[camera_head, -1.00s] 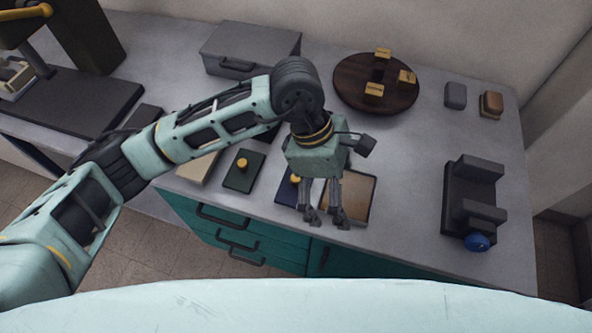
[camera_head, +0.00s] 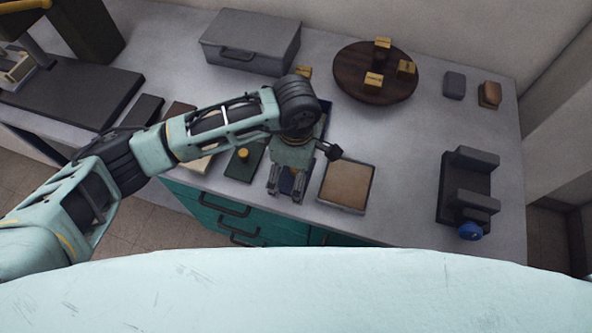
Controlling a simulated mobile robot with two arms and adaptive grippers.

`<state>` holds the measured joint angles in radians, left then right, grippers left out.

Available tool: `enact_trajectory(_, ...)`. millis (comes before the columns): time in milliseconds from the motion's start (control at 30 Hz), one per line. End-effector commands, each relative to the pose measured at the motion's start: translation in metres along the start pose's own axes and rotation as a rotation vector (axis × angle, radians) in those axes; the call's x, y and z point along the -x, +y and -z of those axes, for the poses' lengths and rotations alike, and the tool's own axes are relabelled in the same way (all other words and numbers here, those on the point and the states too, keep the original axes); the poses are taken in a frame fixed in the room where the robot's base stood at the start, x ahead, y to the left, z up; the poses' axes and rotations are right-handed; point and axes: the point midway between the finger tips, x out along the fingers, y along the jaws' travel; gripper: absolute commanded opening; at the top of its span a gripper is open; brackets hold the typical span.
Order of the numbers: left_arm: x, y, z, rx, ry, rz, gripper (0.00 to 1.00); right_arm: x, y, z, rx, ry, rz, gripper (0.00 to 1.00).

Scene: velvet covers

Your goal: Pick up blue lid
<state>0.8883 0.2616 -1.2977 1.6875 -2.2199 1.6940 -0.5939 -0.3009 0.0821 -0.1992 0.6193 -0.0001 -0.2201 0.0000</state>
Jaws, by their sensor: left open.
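The blue lid (camera_head: 287,183) is a flat dark blue panel on the counter, mostly hidden under my left gripper and wrist. My left gripper (camera_head: 286,191) is open and points down over it, with a finger on either side of its visible blue part. I cannot tell whether the fingers touch the lid. Its yellow knob is hidden now. My right gripper is not in view.
A dark green lid with a yellow knob (camera_head: 243,154) lies left of the gripper. A tan-topped tray (camera_head: 346,185) lies close on the right. A round wooden board (camera_head: 350,88) with yellow blocks, a grey case (camera_head: 250,42) and a dark stand (camera_head: 468,190) are farther off.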

Motion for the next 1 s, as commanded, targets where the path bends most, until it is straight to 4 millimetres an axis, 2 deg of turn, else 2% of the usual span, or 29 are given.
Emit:
enact_trajectory(167, -0.0002, 0.0000, -0.0002, 0.000, 0.000, 0.000, 0.98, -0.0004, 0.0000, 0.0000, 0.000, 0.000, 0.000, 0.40)
enact_trajectory(600, 0.0003, 0.0000, -0.0004, 0.000, -0.001, 0.000, 0.61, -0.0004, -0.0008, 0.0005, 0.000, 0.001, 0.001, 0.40)
enact_trajectory(867, 0.0015, 0.0002, -0.0004, 0.000, -0.001, 0.000, 0.61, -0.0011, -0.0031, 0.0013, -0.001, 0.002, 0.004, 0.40)
enact_trajectory(1000, 0.0091, 0.0009, -0.0001, 0.000, 0.000, -0.002, 0.61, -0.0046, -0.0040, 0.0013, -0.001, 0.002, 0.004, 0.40)
